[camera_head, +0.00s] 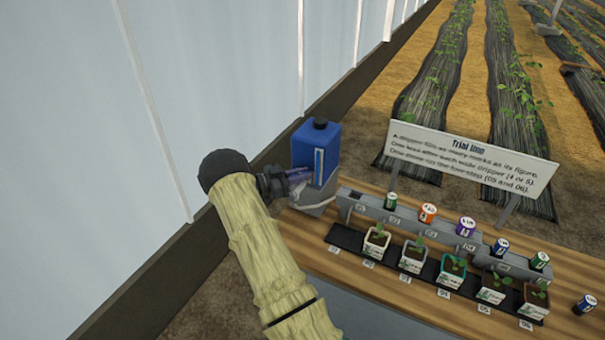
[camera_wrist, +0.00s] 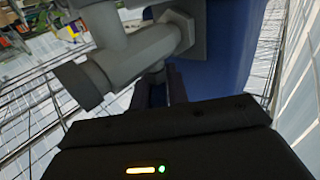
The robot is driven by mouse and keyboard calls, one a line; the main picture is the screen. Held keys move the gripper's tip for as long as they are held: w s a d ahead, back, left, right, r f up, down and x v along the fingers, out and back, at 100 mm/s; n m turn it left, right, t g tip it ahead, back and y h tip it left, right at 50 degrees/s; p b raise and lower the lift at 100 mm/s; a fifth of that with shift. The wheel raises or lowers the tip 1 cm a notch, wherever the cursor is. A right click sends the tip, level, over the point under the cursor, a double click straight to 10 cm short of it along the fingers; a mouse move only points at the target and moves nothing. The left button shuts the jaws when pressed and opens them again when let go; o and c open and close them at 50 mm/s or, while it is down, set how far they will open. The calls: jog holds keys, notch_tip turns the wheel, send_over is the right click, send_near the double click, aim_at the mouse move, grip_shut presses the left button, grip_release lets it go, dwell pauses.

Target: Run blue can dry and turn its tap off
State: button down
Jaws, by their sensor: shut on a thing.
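The blue can (camera_head: 328,142), with a black cap and a pale level strip on its face, stands upright on a grey stand at the back left end of the bench. In the wrist view its blue side (camera_wrist: 232,50) rises behind its grey tap (camera_wrist: 130,55). My gripper (camera_head: 296,178) reaches in from the left to the can's lower front. In the wrist view my gripper's dark fingers (camera_wrist: 166,88) are closed just below the tap body, on what seems to be its handle, which the fingers mostly hide. The liquid level cannot be read.
A grey rail (camera_head: 400,222) with several coloured cartridges runs right of the can. A black tray (camera_head: 345,240) of several seedling pots lies before it. A "Trial line" sign (camera_head: 470,160) stands behind. A loose cartridge (camera_head: 585,304) is at far right. A pale wall (camera_head: 220,80) rises left.

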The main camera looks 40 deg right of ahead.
jog(key=shift+w+r+n+t, duration=0.2)
jog(key=shift+w+n+t, duration=0.15)
jog(key=shift+t, duration=0.25)
jog(key=shift+s+n+t+h, duration=0.15)
jog(key=shift+n+t+h, duration=0.1)
jog(key=shift+t+h, duration=0.05)
jog(key=n+t, duration=0.2)
jog(key=t, duration=0.1)
jog(key=shift+w+a+f, duration=0.1)
jog(key=shift+w+a, duration=0.1)
jog(key=shift+a, duration=0.15)
jog(key=n+t+b, duration=0.2)
jog(key=n+t, duration=0.1)
jog(key=t, duration=0.2)
jog(key=shift+f+t, duration=0.15)
jog(key=shift+t, duration=0.15)
jog(key=shift+n+t+b, duration=0.3)
jog(key=shift+n+t, duration=0.5)
jog(key=shift+r+y, duration=0.2)
jog(key=shift+y, duration=0.2)
